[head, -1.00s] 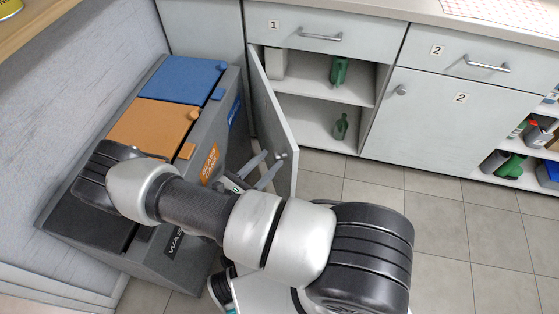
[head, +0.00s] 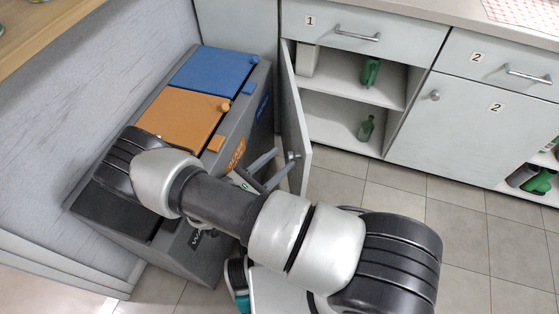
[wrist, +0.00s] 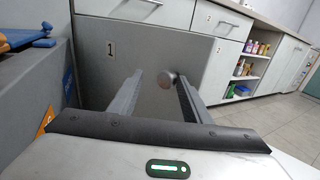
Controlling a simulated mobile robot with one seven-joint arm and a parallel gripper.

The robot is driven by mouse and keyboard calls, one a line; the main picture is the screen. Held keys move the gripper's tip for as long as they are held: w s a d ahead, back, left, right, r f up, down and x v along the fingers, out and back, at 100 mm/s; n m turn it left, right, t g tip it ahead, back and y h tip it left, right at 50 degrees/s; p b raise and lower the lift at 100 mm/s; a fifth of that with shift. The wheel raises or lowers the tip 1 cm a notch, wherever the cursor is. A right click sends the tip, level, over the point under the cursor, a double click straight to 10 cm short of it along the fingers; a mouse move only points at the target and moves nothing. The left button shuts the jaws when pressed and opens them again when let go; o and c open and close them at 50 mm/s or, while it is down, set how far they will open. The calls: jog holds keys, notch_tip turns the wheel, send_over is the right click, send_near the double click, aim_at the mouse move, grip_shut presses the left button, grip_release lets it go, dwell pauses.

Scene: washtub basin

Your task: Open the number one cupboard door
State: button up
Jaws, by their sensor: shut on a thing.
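The number one cupboard door (head: 297,120) is a grey panel swung well open. It stands out from the cupboard frame, beside the bins. Its round metal knob (head: 291,155) is near the door's free edge. My gripper (head: 286,157) is shut on the knob, with its two fingers on either side of it. The wrist view shows the door's front (wrist: 140,50) with its "1" label, and the knob (wrist: 167,82) between the fingers of my gripper (wrist: 160,77). The cupboard's inner shelf (head: 350,85) is exposed. My arm hides part of the door's lower area.
A grey bin unit (head: 255,100) with blue (head: 215,72) and orange (head: 182,115) lids stands close left of the door. Green bottles (head: 366,128) stand inside the cupboard. The number one drawer (head: 340,22) above and number two door (head: 470,125) are shut. Tiled floor (head: 400,190) is clear at right.

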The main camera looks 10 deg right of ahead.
jog(key=shift+w+a+r+t+y, duration=0.1)
jog(key=shift+w+a+t+y, duration=0.15)
jog(key=shift+w, duration=0.35)
jog(key=shift+w+a+r+t+y, duration=0.15)
jog(key=shift+w+a, duration=0.15)
jog(key=shift+w, duration=0.25)
jog(key=o, duration=1.5)
jog(key=shift+w+f, duration=0.1)
jog(key=r+p, duration=0.1)
jog(key=r, duration=0.2)
jog(key=r+p, duration=0.1)
jog(key=r, duration=0.2)
jog(key=r+p, duration=0.1)
jog(key=r, duration=0.2)
jog(key=shift+s+d+r, duration=0.25)
jog(key=shift+s+r, duration=0.15)
jog(key=c, duration=0.5)
jog(key=shift+s, duration=0.1)
